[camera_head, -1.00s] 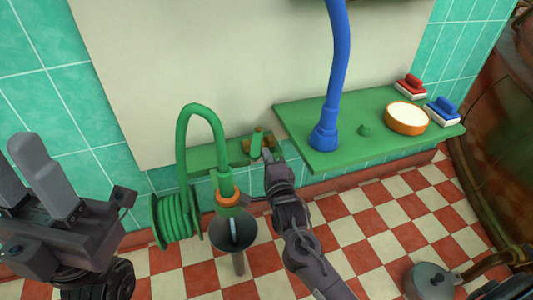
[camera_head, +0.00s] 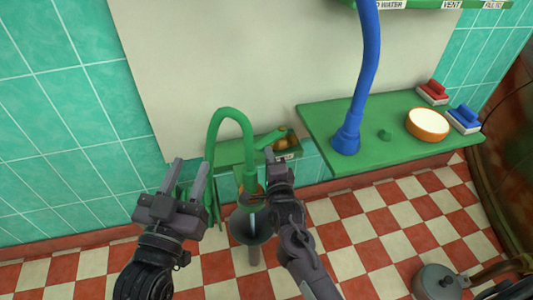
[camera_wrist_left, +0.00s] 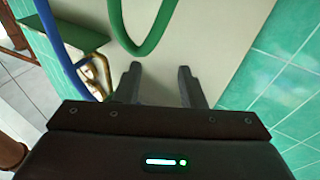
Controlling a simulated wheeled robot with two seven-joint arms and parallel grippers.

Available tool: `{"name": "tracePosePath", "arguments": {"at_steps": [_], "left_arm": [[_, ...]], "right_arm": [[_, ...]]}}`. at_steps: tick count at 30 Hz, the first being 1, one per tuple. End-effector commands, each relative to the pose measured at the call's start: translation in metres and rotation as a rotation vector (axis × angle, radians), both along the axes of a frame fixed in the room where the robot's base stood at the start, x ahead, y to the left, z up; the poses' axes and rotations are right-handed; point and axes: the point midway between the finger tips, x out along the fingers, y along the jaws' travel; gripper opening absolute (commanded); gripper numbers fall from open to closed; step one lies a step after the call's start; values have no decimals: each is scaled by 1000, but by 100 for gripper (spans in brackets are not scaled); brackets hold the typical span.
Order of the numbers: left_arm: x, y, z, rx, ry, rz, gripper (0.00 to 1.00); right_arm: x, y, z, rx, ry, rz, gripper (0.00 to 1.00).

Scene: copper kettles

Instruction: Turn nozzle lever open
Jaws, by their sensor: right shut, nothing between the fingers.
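A green hose (camera_head: 232,112) arches down to a nozzle with an orange ring, mostly hidden behind my right arm. Its lower end is over a grey funnel (camera_head: 242,232), where a pale strip shows. A green lever (camera_head: 269,151) sits by a brass fitting (camera_head: 282,142) on the wall shelf. My right gripper (camera_head: 273,160) is shut and empty close to this lever; I cannot tell if they touch. My left gripper (camera_head: 189,176) is open and empty, left of the hose. Its parted fingers also show in the left wrist view (camera_wrist_left: 159,82).
A green shelf (camera_head: 345,170) on the right carries a blue hose (camera_head: 368,65), a round orange-rimmed item (camera_head: 427,124) and red (camera_head: 433,92) and blue (camera_head: 465,119) brushes. A kettle (camera_head: 437,283) stands on the checkered floor at lower right.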

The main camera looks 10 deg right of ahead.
Motion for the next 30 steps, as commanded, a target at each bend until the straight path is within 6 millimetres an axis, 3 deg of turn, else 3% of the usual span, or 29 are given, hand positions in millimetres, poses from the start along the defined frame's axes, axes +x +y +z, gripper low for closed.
{"name": "tracePosePath", "arguments": {"at_steps": [6,10,14,20,24,30], "left_arm": [[0,0,-9,15,37,-1,36],[0,0,-9,15,37,0,36],[1,13,-8,-1,33,2,36],[0,11,-8,2,39,-1,36],[-2,-3,-34,57,145,-9,36],[-11,-3,-78,137,338,-19,36]], "right_arm": [[0,0,-1,1,1,1,0],[0,0,-1,1,1,1,0],[0,0,-1,1,1,0,0],[-3,0,0,1,1,0,0],[-14,1,0,1,4,1,0],[-40,2,1,1,4,0,0]]}}
